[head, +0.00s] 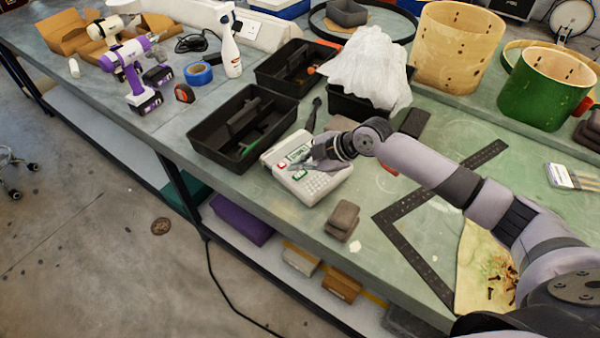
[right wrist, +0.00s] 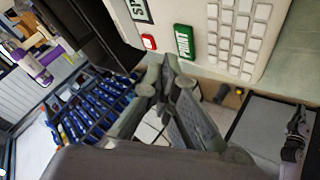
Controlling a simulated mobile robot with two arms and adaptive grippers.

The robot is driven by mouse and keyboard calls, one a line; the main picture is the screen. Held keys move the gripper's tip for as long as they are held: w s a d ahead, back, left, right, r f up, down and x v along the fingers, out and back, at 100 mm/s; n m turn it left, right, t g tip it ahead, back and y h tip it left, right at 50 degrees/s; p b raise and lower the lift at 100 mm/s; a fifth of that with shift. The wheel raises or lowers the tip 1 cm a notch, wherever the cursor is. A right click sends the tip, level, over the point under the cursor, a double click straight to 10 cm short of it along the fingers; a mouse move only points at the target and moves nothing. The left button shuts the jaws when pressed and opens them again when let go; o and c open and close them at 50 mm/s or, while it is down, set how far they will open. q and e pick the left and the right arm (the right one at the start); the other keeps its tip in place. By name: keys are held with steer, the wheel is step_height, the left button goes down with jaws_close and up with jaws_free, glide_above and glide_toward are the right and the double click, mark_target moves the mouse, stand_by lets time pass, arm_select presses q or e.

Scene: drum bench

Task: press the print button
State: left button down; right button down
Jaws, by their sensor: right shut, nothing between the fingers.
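A cream label printer (head: 322,187) with a small screen and a grey-white keypad lies on the bench in the head view. Its green print button (right wrist: 184,41), marked PRINT, shows clearly in the right wrist view, with a smaller red button (right wrist: 148,42) to its left. My right gripper (head: 300,165) is over the printer near these buttons. In the right wrist view my right gripper (right wrist: 168,62) is shut and empty, its tips just below the print button in the picture. I cannot tell whether the tips touch the printer.
A black tool tray (head: 215,150) stands left of the printer. A dark bin with a white cloth (head: 368,68) is behind it. Grey blocks (head: 342,220) lie in front, and a black steel square (head: 418,255) lies to the right.

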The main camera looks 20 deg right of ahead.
stand_by(0.4)
steer(key=shift+f+b, duration=0.35)
steer(key=shift+f, duration=0.1)
